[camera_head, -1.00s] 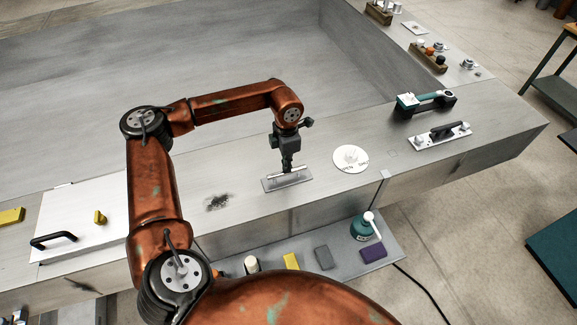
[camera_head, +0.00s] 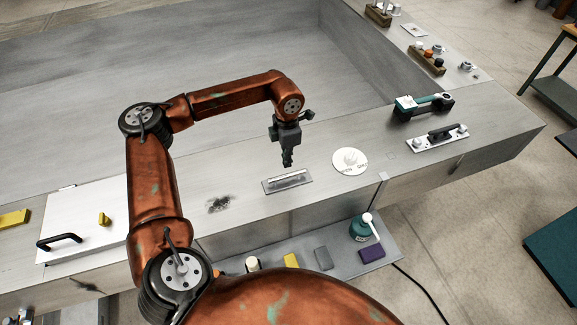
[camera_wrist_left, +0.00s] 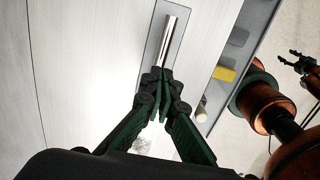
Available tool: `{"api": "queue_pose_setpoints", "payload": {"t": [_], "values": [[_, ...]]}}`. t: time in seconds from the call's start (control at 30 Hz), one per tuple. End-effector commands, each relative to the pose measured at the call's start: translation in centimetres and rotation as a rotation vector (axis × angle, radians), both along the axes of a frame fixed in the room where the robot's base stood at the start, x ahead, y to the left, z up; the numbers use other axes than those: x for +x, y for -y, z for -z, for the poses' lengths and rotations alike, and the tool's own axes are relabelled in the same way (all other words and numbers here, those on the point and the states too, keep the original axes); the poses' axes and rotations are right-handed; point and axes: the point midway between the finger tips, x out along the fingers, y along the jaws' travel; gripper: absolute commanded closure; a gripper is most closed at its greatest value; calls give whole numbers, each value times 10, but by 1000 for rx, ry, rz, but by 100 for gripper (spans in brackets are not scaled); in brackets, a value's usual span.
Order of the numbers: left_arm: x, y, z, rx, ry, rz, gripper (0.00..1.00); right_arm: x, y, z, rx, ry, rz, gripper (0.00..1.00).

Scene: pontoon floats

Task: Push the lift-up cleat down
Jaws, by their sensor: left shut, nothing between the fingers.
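The lift-up cleat (camera_head: 288,181) is a shiny metal bar in a grey rectangular plate on the deck's near strip. In the head view its bar looks low, close to the plate. In the left wrist view the bar (camera_wrist_left: 169,42) runs along the plate, ahead of the fingertips. My left gripper (camera_head: 287,163) points down, shut and empty, just above the cleat, with a small gap showing. Its fingertips (camera_wrist_left: 160,74) meet in the left wrist view and cover the bar's near end. My right gripper (camera_wrist_left: 303,62) is small at that view's right edge.
A white round disc (camera_head: 350,161) lies right of the cleat and a dark smudge (camera_head: 219,204) left of it. A white panel with a black handle (camera_head: 60,242) is farther left. A teal bottle (camera_head: 362,229) and several blocks stand on a lower shelf.

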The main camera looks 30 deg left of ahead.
Motion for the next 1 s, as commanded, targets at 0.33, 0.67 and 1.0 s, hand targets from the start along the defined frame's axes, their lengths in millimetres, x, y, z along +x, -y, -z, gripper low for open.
{"api": "queue_pose_setpoints", "payload": {"t": [0.33,0.67,1.0], "values": [[0,0,-29,0,1,0,100,1,-1,-16,0,1,0,51],[0,0,-39,1,1,0,100,1,-4,-20,5,2,2,51],[0,0,-39,0,0,0,100,1,-5,-20,6,2,1,51]]}}
